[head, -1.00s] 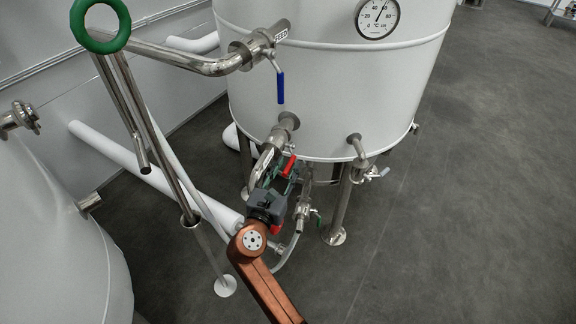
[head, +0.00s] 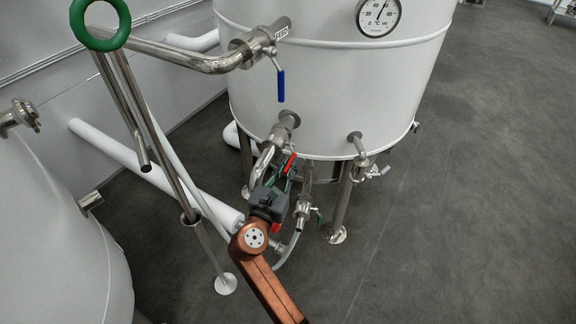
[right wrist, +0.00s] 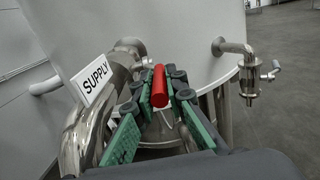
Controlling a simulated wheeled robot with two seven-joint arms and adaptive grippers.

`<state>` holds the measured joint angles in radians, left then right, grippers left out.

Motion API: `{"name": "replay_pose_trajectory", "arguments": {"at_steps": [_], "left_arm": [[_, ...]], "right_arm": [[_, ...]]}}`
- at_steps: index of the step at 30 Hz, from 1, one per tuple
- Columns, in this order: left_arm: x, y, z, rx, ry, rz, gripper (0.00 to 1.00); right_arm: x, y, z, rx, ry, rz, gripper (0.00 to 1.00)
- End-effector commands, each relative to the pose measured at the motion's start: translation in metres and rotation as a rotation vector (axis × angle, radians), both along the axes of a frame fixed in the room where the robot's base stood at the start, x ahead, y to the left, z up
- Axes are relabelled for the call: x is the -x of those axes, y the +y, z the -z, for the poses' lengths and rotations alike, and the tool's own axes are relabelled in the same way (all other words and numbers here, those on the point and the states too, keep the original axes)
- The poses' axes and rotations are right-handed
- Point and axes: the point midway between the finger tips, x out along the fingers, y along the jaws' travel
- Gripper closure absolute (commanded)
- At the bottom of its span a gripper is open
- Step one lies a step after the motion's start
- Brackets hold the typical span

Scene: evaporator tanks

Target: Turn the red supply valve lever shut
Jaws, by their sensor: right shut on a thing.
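The red supply valve lever (head: 289,163) sits on the steel pipework below the white tank. In the right wrist view the red lever (right wrist: 159,86) stands between the green-padded fingers, under a white SUPPLY tag (right wrist: 94,79) to its left. My right gripper (head: 283,178) is at the lever in the head view, and in the right wrist view its fingers (right wrist: 158,95) are shut on the lever, one on each side. The lower part of the lever and the valve body are hidden by the gripper. My left gripper is not in view.
The white tank (head: 320,90) with a dial thermometer (head: 379,16) stands behind. A blue lever (head: 281,86) hangs above on the feed pipe. A green handwheel (head: 100,22) stands at upper left. A smaller drain valve (head: 374,171) is to the right. Grey floor at right is clear.

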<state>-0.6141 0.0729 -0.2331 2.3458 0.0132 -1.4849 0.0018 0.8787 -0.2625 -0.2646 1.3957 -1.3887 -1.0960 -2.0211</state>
Motion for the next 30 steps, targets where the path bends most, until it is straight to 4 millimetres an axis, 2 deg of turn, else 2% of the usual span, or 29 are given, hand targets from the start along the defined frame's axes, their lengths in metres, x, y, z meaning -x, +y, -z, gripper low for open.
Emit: {"name": "replay_pose_trajectory", "arguments": {"at_steps": [11, 15, 23, 25, 30], "left_arm": [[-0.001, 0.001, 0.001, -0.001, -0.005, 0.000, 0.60], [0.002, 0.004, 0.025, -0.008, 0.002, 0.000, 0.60], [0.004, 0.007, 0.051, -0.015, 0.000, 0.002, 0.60], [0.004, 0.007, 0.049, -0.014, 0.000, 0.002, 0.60], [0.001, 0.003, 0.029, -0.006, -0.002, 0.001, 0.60]], "right_arm": [[0.000, 0.001, 0.000, 0.007, -0.010, 0.001, 1.00], [0.000, 0.001, 0.001, 0.023, -0.041, 0.004, 1.00], [-0.001, 0.000, 0.010, 0.062, -0.115, 0.003, 1.00], [-0.002, -0.001, 0.015, 0.076, -0.143, 0.002, 1.00], [-0.003, -0.001, 0.022, 0.099, -0.196, 0.002, 1.00]]}}
